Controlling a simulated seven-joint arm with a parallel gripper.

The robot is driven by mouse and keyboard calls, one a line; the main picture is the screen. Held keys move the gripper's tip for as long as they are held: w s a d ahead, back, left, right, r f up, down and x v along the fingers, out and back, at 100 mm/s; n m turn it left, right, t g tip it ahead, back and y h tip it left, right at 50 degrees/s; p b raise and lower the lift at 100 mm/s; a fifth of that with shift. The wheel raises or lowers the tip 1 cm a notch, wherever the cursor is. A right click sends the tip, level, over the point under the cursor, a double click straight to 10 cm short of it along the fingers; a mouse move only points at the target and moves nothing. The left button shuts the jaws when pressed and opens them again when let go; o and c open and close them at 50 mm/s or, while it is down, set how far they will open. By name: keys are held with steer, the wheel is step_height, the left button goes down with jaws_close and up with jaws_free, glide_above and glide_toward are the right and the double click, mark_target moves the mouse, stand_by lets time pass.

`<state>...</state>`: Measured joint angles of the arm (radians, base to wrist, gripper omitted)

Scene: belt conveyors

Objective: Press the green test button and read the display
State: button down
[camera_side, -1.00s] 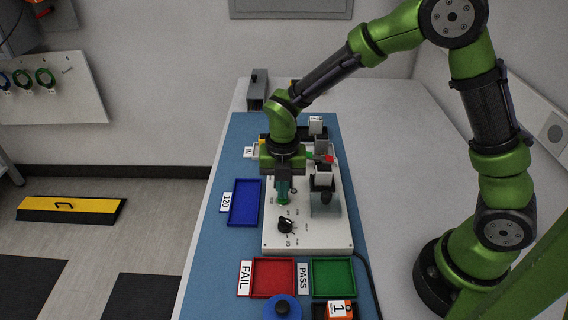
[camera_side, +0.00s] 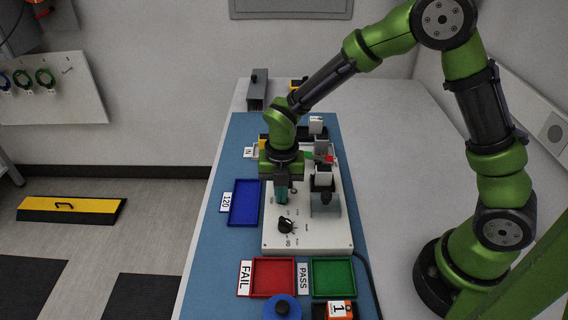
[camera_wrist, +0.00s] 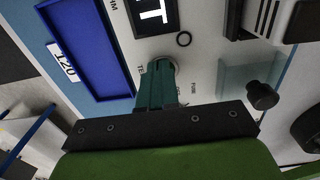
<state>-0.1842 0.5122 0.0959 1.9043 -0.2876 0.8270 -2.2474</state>
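The white test box (camera_side: 335,237) lies on the blue mat, with a black knob (camera_side: 286,226) near its front. My gripper (camera_side: 282,201) points down at the box, its teal fingers together with no object visible between them. In the wrist view, the fingertips (camera_wrist: 160,64) are at a pale ring on the panel, beside partly covered lettering. The green button is hidden at the fingertips, so I cannot tell whether it is pressed.
A blue tray (camera_side: 233,222) marked 120 lies left of the box. The red FAIL tray (camera_side: 253,280) and green PASS tray (camera_side: 314,279) lie in front. A clear-sided fixture (camera_side: 325,204) stands right of my gripper.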

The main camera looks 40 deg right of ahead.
step_height(320, 180, up, 14)
stand_by(0.5)
stand_by(0.5)
steer(key=s+d+r+m+t, duration=0.2)
steer(key=s+m, duration=0.3)
steer(key=m, duration=0.5)
steer(key=s+d+r+m+t+y, duration=0.1)
steer(key=s+m, duration=0.4)
steer(key=m, duration=0.5)
steer(key=s+d+r+m+t+y, duration=0.1)
steer(key=s+d+r+m+t, duration=0.3)
steer(key=m, duration=0.7)
steer(key=shift+s+d+r, duration=0.15)
steer(key=shift+s+r, duration=0.1)
steer(key=shift+s, duration=0.55)
